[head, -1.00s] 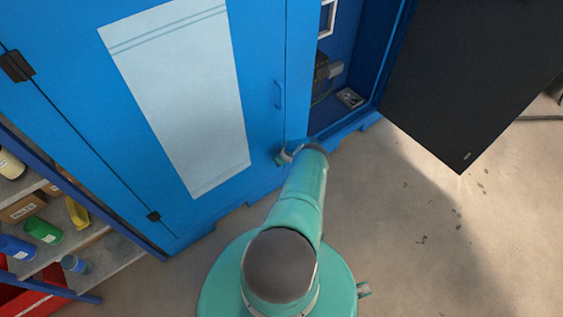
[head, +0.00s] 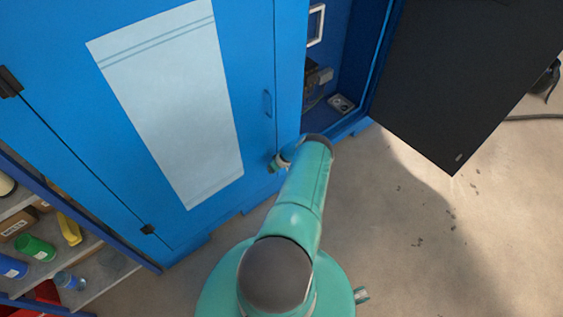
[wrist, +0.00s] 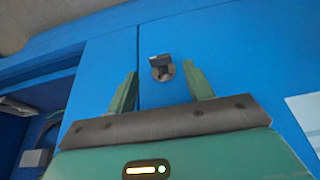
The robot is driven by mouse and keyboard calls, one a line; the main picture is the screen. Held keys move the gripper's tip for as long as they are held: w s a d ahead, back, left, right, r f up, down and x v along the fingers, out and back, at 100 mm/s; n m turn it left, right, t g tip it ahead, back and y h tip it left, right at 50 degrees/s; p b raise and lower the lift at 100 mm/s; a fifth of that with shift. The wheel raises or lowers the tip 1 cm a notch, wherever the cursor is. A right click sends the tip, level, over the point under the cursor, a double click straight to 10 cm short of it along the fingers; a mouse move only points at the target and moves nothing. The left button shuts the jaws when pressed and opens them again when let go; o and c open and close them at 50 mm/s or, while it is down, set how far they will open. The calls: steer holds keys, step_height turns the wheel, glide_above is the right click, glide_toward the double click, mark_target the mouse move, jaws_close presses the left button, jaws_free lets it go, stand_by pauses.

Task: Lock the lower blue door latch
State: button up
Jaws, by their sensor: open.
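The lower latch (wrist: 162,67) is a small dark grey metal lever on a round plate, fixed to the blue door (wrist: 215,45) close to its seam. My gripper (wrist: 160,69) is open and empty, with its two green fingers to either side of the latch in the wrist view. I cannot tell how far the fingertips are from the door. In the head view the blue door (head: 230,35) is closed flat, and my arm reaches to its lower right edge. The gripper is mostly hidden there behind my arm, and I cannot make out the latch.
Shelves with bottles (head: 38,249) stand at the left.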

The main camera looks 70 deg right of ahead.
steer(key=v, duration=1)
steer(key=shift+r, duration=0.15)
stand_by(0.4)
